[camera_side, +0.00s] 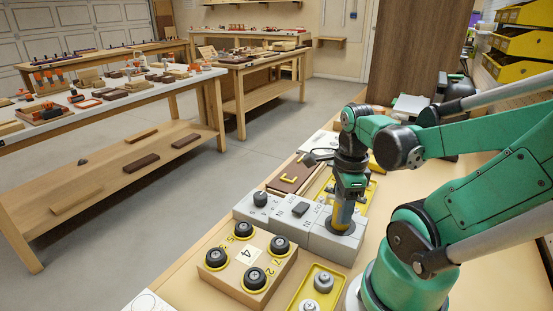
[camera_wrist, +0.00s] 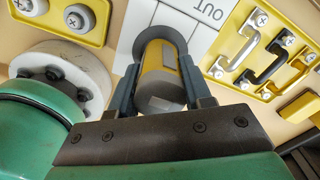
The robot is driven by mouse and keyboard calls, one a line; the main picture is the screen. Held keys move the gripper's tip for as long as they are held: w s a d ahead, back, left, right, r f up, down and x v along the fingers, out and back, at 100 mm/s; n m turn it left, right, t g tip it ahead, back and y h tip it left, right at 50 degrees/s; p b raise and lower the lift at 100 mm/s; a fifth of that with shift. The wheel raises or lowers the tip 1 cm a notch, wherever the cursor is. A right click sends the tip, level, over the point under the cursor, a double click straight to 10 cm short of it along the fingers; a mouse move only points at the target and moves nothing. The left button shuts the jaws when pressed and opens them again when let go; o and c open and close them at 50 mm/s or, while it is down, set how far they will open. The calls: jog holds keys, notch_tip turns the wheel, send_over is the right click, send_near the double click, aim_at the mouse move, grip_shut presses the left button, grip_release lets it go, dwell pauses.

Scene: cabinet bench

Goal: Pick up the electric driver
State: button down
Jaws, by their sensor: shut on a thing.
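The electric driver is a yellow and grey cylinder (camera_wrist: 160,72) between the two fingers of my gripper (camera_wrist: 165,95) in the wrist view. The fingers are shut on its sides. In the side view my gripper (camera_side: 346,197) points down over the right end of a grey block, with the yellow and grey driver (camera_side: 342,217) upright beneath it. The driver's lower end is at a dark round spot on the block's top. I cannot tell whether it sits in the block or just above it.
The grey block (camera_side: 283,222) is marked IN and OUT and bears dark knobs. In front is a wooden box (camera_side: 230,281) with several black knobs. A yellow plate with screws (camera_side: 303,301) lies nearby. Another yellow plate with handles (camera_wrist: 272,62) is beside the block. Workbenches stand behind.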

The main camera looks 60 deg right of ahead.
jog(key=shift+r, duration=0.1)
dwell(0.3)
notch_tip(320, 180, up, 20)
dwell(0.6)
jog(key=c, duration=1)
grip_release()
grip_shut()
jog(key=w+a+f+n, duration=0.4)
jog(key=w+f, duration=0.3)
jog(key=w, duration=0.1)
jog(key=w+a+f+n, duration=0.5)
jog(key=w+f, duration=0.2)
jog(key=w, duration=0.1)
jog(key=shift+a+f, duration=0.15)
jog(key=shift+f, duration=0.2)
